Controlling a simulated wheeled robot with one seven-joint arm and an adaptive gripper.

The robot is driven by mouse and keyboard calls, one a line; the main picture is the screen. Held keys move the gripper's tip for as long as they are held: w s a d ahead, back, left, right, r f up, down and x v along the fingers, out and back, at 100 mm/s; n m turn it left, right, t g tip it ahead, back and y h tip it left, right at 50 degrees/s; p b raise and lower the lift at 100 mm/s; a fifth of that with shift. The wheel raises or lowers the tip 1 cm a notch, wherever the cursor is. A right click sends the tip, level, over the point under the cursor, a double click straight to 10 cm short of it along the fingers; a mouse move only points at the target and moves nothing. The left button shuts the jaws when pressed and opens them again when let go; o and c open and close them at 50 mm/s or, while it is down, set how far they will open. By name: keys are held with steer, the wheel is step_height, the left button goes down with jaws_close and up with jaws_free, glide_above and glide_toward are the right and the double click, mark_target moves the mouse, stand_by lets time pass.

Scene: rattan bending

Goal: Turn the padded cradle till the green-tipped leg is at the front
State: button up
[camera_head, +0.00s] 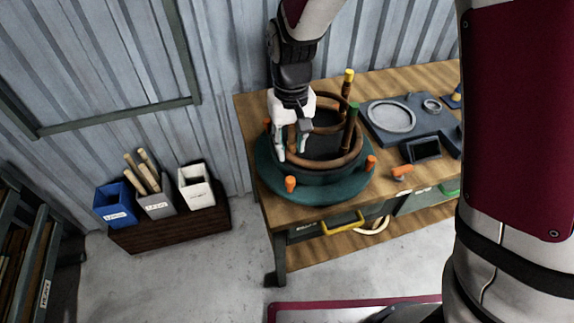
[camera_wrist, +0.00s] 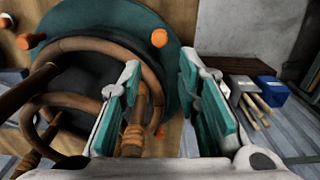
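The padded cradle is a dark round drum on a teal turntable disc (camera_head: 330,194) with orange pegs, on the bench. It holds a rattan frame (camera_head: 322,162) of bent rings and upright legs. The green-tipped leg (camera_head: 352,112) stands on the right side of the cradle, and a yellow-tipped leg (camera_head: 348,78) stands at the back. My gripper (camera_head: 291,146) is open at the cradle's left side, pointing down. In the wrist view, a rattan leg (camera_wrist: 137,112) with a wrapped joint shows between the gripper's fingers (camera_wrist: 165,95), nearer the left one. Its tip is hidden.
A dark fixture plate with a grey ring (camera_head: 391,117) and an orange-handled tool (camera_head: 402,171) lie on the bench, right of the cradle. A yellow drawer handle (camera_head: 343,224) is below. Blue, grey and white bins (camera_head: 116,206) stand on the left, with clear floor in front.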

mark_target(290, 179)
step_height(290, 179, down, 12)
steer(key=shift+f+p, duration=0.25)
steer(key=shift+p, duration=0.1)
jaws_close()
